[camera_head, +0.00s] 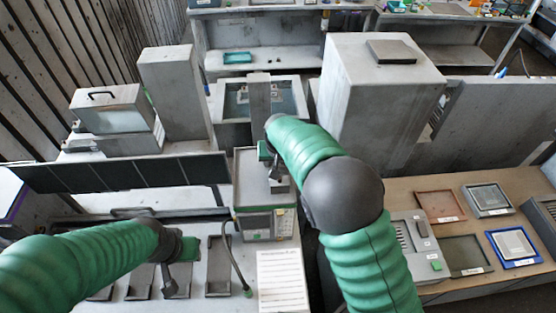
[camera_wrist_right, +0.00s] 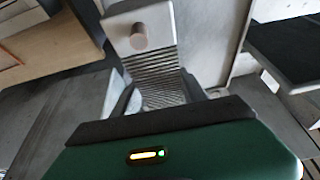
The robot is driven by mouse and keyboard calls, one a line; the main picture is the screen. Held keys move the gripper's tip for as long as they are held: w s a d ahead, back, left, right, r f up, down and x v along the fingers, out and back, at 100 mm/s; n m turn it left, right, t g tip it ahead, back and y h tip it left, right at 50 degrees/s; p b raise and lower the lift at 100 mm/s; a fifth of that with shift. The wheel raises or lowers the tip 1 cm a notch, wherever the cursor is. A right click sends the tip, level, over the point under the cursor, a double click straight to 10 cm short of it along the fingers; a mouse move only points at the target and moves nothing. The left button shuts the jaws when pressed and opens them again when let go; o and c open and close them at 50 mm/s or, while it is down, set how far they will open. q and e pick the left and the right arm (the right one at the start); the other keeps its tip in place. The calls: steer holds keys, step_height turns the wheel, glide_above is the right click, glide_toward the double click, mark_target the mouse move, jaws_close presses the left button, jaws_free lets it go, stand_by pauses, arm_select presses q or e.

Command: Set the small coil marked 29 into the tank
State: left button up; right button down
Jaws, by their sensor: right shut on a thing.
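In the right wrist view, my right gripper (camera_wrist_right: 157,92) is shut on a grey ribbed block, which I take to be the coil (camera_wrist_right: 160,80). A plain plate with a round knob (camera_wrist_right: 139,35) is at its far end. No number is readable on it. In the head view, my right arm reaches to the centre, and its wrist hides most of that gripper. The open-topped box at the back centre looks like the tank (camera_head: 293,84); a grey upright block (camera_head: 259,96) overlaps its middle. My left gripper (camera_head: 172,288) hangs over the left bench; its jaw opening is unclear.
A green-and-grey instrument (camera_head: 262,222) stands in front of the tank. A tall grey cabinet (camera_head: 370,110) is to its right and a grey column (camera_head: 176,98) to its left. A dark panel (camera_head: 120,172) crosses the left bench. Shallow trays (camera_head: 439,206) lie on the right table.

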steer(key=shift+s+a, duration=0.15)
steer(key=shift+a, duration=0.15)
steer(key=shift+d+f, duration=0.1)
steer(key=shift+d, duration=0.1)
steer(key=shift+f, duration=0.1)
steer(key=shift+f+b, duration=0.35)
steer(key=shift+f, duration=0.1)
steer(key=shift+f, duration=0.1)
steer(key=shift+d+f+b, duration=0.1)
steer(key=shift+f+b, duration=0.3)
